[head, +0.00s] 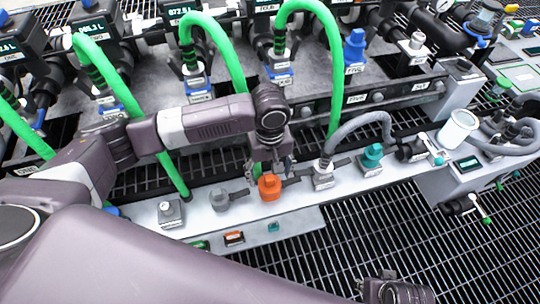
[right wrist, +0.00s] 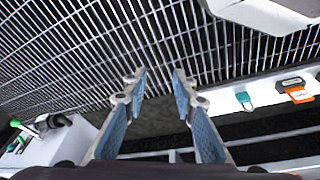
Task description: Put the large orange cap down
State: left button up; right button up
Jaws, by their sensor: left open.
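The large orange cap (head: 269,188) is upright on the white ledge (head: 240,222) in the head view, between a grey cap and a hose fitting. My left gripper (head: 269,168) is open right above the cap, with its fingers pointing down around or just over its top. Whether the fingers touch it I cannot tell. My right gripper (right wrist: 159,77) is open and empty in the right wrist view, over the floor grating. A part of my right arm shows at the bottom of the head view.
A grey cap (head: 219,199) and a teal cap (head: 372,156) stand on the ledge. A grey hose (head: 355,122) and green hoses (head: 325,50) rise close to my left arm. A white cylinder (head: 457,130) stands at the right. The grating (head: 400,235) in front is mostly clear.

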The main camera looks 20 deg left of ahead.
pick_arm(q)
notch_tip(320, 180, up, 7)
jog(key=shift+r+p, duration=0.1)
jog(key=shift+p, duration=0.9)
jog(key=shift+r, duration=0.6)
pick_arm(e)
notch_tip(320, 180, down, 9)
jog(key=s, duration=0.2)
jog(key=shift+g, duration=0.3)
pick_arm(q)
jog(key=shift+d, duration=0.15)
pick_arm(e)
jog(key=shift+s+d, duration=0.1)
